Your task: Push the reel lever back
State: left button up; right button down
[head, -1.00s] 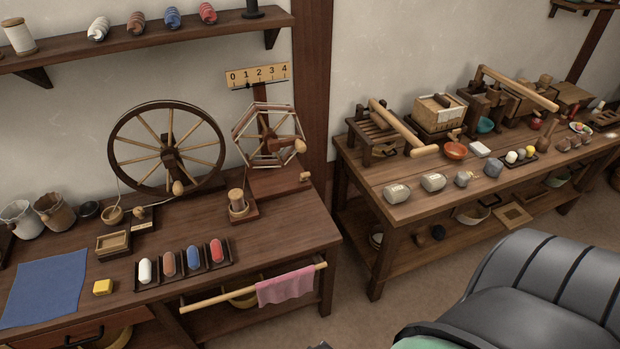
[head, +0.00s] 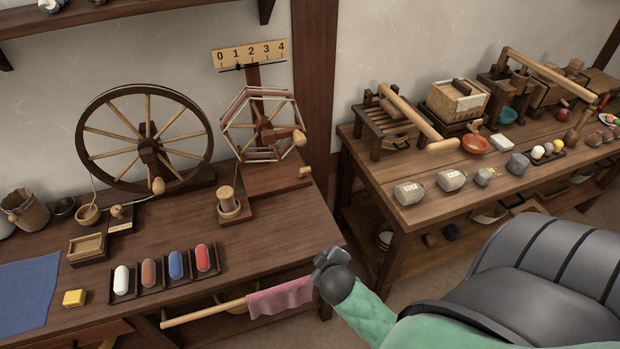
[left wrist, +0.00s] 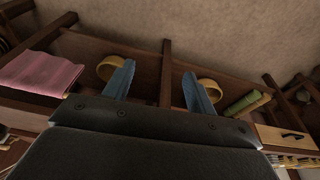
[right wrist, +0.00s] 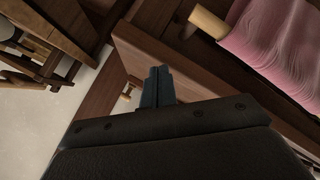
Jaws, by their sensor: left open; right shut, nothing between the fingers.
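The reel (head: 262,130) is a six-sided winder on a wooden base on the left table, under a 0–4 scale (head: 250,55). I cannot tell for sure which is the lever. My right gripper (head: 328,258) is at the table's right front corner, below and apart from the reel. In the right wrist view its fingers (right wrist: 157,87) are together and empty. My left gripper (left wrist: 158,88) is open and empty, facing the table's underside; the head view does not show it.
A rail (head: 205,313) with a pink cloth (head: 280,297) runs along the table's front, near my right gripper. A spinning wheel (head: 147,140) stands left of the reel. A tray of coloured spools (head: 165,271) lies in front. A second table (head: 460,190) stands at right.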

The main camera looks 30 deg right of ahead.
aim_at(306, 172)
jog(key=w+d+r+n+t, duration=0.1)
jog(key=w+d+n+t, duration=0.1)
jog(key=w+n, duration=0.1)
jog(key=w+d+r+n+t, duration=0.2)
jog(key=w+d+n+t, duration=0.1)
jog(key=w, duration=0.1)
jog(key=w+d+r+n+t, duration=0.2)
jog(key=w+n, duration=0.1)
jog(key=shift+w+d+r+n, duration=0.2)
jog(key=shift+w+n, duration=0.1)
jog(key=shift+w, duration=0.05)
jog(key=shift+w+r+n+t+y, duration=0.1)
jog(key=shift+w+n+t+y, duration=0.2)
jog(key=shift+n+t, duration=0.25)
pick_arm(q)
jog(key=shift+g+h, duration=0.3)
jog(key=shift+g, duration=0.2)
jog(key=s+d, duration=0.2)
jog(key=s, duration=0.1)
jog(key=shift+s+d+r, duration=0.15)
jog(key=shift+d+r, duration=0.2)
jog(key=shift+r, duration=0.05)
jog(key=shift+f, duration=0.1)
pick_arm(e)
jog(key=shift+w, duration=0.1)
